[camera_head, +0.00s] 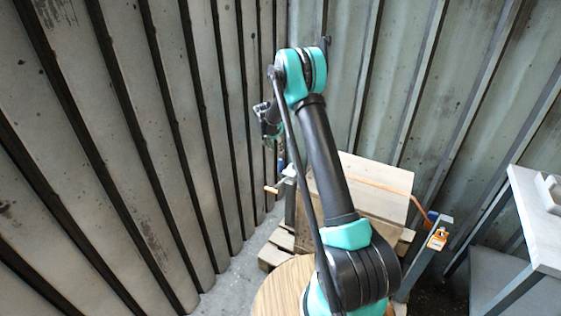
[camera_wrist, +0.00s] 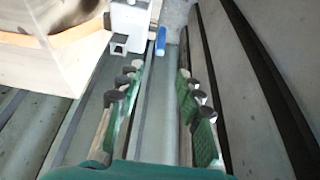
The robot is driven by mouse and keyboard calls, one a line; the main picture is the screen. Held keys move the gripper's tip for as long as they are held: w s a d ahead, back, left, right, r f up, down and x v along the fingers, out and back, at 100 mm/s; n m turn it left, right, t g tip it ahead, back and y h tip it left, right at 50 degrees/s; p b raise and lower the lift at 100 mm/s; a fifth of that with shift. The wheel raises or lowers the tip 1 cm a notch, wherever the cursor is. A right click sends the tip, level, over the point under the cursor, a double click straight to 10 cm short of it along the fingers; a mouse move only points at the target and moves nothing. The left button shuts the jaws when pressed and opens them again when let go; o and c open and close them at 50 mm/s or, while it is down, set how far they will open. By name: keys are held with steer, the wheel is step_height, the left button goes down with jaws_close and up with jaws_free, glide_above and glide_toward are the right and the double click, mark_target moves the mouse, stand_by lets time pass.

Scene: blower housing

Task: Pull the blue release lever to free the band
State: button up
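A blue lever (camera_wrist: 161,40) stands at the top middle of the wrist view, beside a pale bracket (camera_wrist: 130,22). It lies beyond my fingertips, roughly in line with the gap between them. My gripper (camera_wrist: 160,75) is open, with nothing between its green-padded fingers. In the head view my gripper (camera_head: 268,121) is left of my arm, near the ribbed wall. An orange-brown band (camera_head: 372,184) crosses the wooden crate (camera_head: 385,168); my arm hides part of both.
The crate's corner (camera_wrist: 75,62) fills the upper left of the wrist view. Ribbed metal walls (camera_head: 130,130) rise close at left and behind. A pale table (camera_head: 540,220) is at far right.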

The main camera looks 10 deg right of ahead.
mark_target(280, 159)
steer(key=x, duration=1.2)
steer(key=shift+s+f, duration=0.1)
jaws_close()
